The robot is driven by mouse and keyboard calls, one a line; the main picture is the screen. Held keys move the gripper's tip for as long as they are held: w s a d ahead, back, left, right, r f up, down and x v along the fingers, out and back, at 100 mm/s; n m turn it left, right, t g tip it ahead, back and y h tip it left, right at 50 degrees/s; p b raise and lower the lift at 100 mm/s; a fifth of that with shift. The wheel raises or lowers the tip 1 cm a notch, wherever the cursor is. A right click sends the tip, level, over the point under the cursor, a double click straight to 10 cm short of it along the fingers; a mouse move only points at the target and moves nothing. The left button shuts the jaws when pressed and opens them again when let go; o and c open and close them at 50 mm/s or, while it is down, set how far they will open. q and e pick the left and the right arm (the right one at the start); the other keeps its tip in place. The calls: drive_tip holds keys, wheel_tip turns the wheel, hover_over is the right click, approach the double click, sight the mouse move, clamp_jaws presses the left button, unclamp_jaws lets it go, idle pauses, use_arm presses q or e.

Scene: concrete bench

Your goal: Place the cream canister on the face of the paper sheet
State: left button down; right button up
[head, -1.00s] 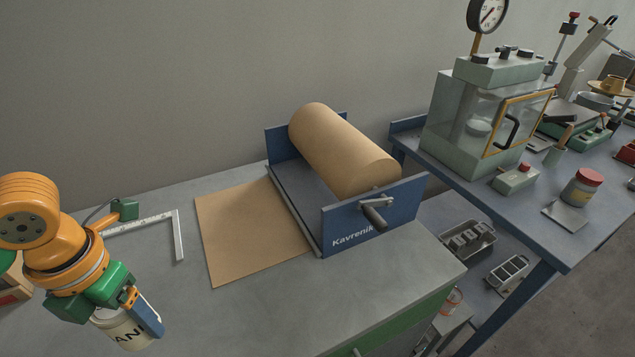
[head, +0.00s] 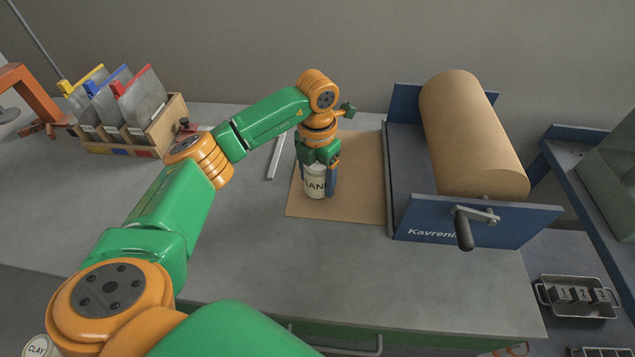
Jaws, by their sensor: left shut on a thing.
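The cream canister (head: 314,184), with dark lettering partly hidden by a finger, is upright in my left gripper (head: 318,176). The gripper is shut on it from above, its blue-padded fingers at the canister's sides. The brown paper sheet (head: 350,200) lies flat on the bench, left of the roll holder. In the picture the canister is over the left part of the sheet. I cannot tell whether its base touches the paper. My right gripper is not in view.
The paper roll (head: 470,140) sits in a blue holder (head: 480,220) with a crank, right of the sheet. A metal square (head: 277,157) lies left of the sheet. A wooden rack (head: 150,128) stands at the back left. A canister marked CLAY (head: 38,346) shows at lower left. The front bench is clear.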

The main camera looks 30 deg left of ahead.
sight(316, 163)
use_arm(q)
drive_tip(key=shift+a+f, duration=0.1)
drive_tip(key=shift+f, duration=1.15)
unclamp_jaws()
drive_tip(key=shift+f, duration=0.1)
drive_tip(key=shift+s, duration=0.1)
wheel_tip(316, 163, up, 12)
drive_tip(key=shift+r, duration=0.2)
